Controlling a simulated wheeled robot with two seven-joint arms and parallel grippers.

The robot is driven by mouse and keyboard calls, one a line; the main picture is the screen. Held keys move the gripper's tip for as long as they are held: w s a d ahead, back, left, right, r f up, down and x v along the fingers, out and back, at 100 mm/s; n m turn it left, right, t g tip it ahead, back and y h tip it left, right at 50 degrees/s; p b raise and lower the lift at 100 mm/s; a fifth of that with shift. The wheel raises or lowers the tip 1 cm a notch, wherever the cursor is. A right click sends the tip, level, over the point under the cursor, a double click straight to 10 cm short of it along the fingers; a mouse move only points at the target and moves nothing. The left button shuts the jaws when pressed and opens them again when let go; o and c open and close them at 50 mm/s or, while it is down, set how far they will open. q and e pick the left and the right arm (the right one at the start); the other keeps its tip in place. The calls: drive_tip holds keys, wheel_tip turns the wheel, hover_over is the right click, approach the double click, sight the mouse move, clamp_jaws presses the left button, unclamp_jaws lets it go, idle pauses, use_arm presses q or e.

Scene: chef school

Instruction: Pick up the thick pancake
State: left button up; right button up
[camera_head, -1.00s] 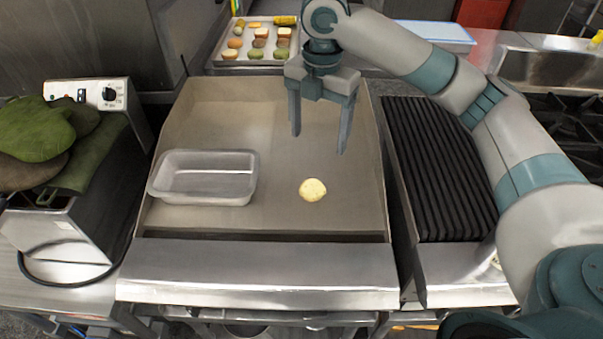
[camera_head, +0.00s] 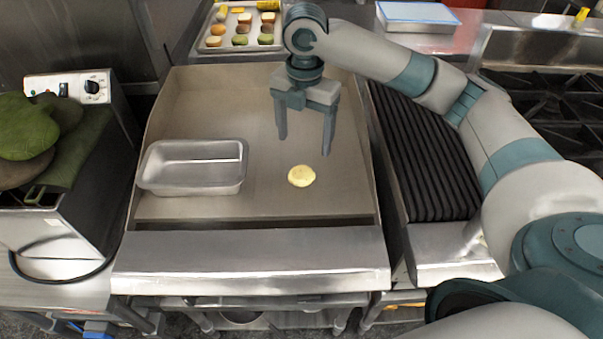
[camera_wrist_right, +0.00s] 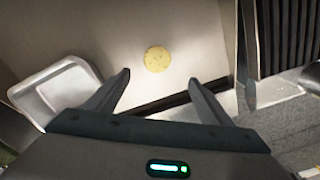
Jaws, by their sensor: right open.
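The pancake (camera_head: 301,176) is a small round pale-yellow disc lying flat on the griddle plate, right of the metal pan. My right gripper (camera_head: 304,146) points down above the griddle, its fingers spread and empty, just behind the pancake in the head view. In the right wrist view the pancake (camera_wrist_right: 156,60) lies beyond the open fingertips, in line with the gap between them, and nothing touches it. My left gripper does not show.
A rectangular metal pan (camera_head: 192,188) sits on the griddle (camera_head: 255,206) to the left. A ribbed black grill (camera_head: 424,150) adjoins on the right. A tray (camera_head: 210,45) of several food pieces stands behind. The griddle around the pancake is clear.

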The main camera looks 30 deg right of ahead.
hover_over(301, 174)
drive_tip(key=f, duration=0.3)
drive_tip(key=f+p, duration=0.1)
drive_tip(key=f, duration=0.1)
drive_tip(key=shift+s+d+f, duration=0.25)
drive_tip(key=shift+s+f, duration=0.05)
drive_tip(key=shift+f, duration=0.5)
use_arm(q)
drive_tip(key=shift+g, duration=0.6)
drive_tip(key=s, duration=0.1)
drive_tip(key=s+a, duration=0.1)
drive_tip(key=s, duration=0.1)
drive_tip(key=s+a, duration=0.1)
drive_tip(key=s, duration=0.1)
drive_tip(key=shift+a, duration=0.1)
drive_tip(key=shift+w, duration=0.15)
use_arm(e)
drive_tip(key=shift+w+f+p, duration=0.1)
drive_tip(key=shift+f+p, duration=0.2)
drive_tip(key=shift+f, duration=0.15)
drive_tip(key=f, duration=0.2)
drive_tip(key=f+p, duration=0.1)
drive_tip(key=shift+w+a, duration=0.2)
drive_tip(key=shift+w, duration=0.05)
drive_tip(key=shift+f, duration=0.65)
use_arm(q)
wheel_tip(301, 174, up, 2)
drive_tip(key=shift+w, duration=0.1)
